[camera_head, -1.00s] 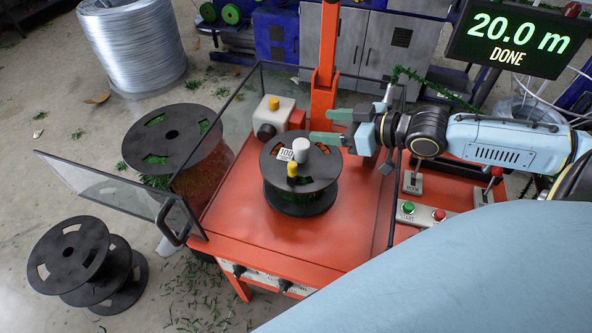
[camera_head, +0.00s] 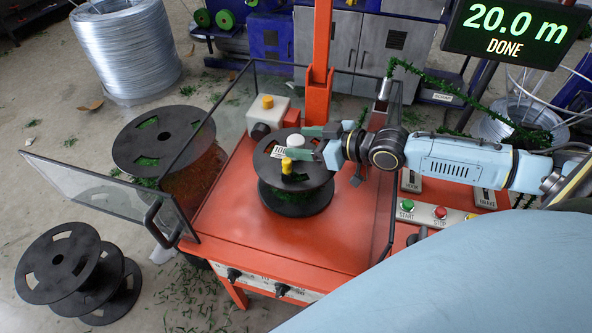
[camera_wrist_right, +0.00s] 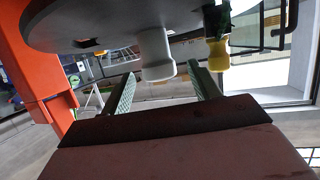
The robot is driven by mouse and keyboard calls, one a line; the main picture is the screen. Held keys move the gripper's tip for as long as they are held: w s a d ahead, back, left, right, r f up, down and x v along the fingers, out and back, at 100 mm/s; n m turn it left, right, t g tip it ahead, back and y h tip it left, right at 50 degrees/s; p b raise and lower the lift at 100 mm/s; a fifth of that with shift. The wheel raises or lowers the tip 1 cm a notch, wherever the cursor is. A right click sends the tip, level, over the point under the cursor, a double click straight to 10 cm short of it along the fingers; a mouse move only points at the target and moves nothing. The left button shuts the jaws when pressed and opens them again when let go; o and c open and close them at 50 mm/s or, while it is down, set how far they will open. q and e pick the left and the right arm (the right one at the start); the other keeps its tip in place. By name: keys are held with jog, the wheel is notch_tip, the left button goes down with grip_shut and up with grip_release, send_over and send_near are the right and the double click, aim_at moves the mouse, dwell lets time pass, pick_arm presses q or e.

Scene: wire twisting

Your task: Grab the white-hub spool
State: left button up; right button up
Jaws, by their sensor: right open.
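The white-hub spool (camera_head: 296,190) stands on the orange table, with black flanges and dark green wire between them. Its white hub (camera_head: 296,141) sticks up from the top flange. A yellow knob (camera_head: 287,166) stands beside the hub on the same flange. My right gripper (camera_head: 305,142) is open, its green fingers at the hub, one on each side. In the right wrist view, the white hub (camera_wrist_right: 155,52) shows between the open fingers (camera_wrist_right: 163,82), with a gap on each side, and the yellow knob (camera_wrist_right: 217,50) is outside the right finger. My left gripper is not in view.
Clear guard panels surround the orange table (camera_head: 270,245), and the guard door (camera_head: 100,195) stands open at left. Behind the spool is a white box with a yellow button (camera_head: 267,103). Black spools (camera_head: 65,265) stand on the floor at left. A display (camera_head: 515,30) reads 20.0 m DONE.

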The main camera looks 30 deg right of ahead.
jog(key=shift+x, duration=1.25)
grip_shut()
jog(key=shift+w+r, duration=0.1)
jog(key=shift+r, duration=0.05)
